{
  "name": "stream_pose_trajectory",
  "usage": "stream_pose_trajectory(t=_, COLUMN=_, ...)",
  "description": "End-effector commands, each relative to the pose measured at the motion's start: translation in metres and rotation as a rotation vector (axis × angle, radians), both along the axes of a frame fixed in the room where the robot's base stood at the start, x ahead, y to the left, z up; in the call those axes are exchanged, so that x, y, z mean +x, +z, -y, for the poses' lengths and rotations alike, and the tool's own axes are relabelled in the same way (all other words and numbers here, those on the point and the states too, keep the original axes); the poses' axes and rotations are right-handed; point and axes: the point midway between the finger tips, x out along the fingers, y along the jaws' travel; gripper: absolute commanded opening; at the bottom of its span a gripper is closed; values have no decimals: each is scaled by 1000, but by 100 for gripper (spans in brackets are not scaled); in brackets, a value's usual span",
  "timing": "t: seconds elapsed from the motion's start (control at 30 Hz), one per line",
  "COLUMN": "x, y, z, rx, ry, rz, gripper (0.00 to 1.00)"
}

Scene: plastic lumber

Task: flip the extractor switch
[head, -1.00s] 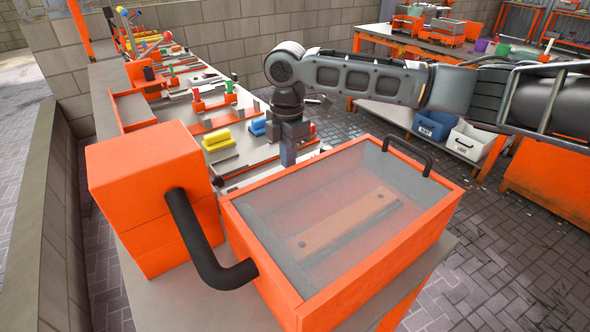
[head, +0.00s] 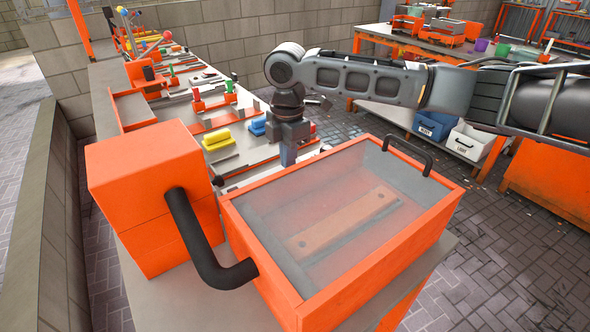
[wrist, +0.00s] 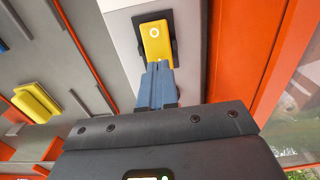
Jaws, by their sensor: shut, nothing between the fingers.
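The switch (wrist: 156,40) is a yellow rocker with a white ring mark, set in a dark frame on a pale grey panel, at the top middle of the wrist view. My gripper (wrist: 158,72) is shut and empty. Its blue-grey fingertips are at the lower edge of the yellow rocker in the picture; I cannot tell whether they touch it. In the head view my gripper (head: 288,156) points down just behind the clear-topped orange box (head: 385,268). The switch does not show in the head view.
An orange block (head: 150,185) with a black bent pipe (head: 195,235) stands left of the box. A black handle (head: 410,153) rises from the box's far edge. Yellow blocks (head: 217,140) and tools lie on the bench behind. Open floor (head: 510,240) lies to the right.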

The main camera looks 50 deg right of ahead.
Motion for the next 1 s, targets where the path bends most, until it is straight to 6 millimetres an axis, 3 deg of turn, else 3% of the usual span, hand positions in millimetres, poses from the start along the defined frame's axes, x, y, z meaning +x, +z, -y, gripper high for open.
stream_pose_trajectory(t=1.0, x=0, y=-15, z=0, rx=1, ry=-1, rz=-1, gripper=0)
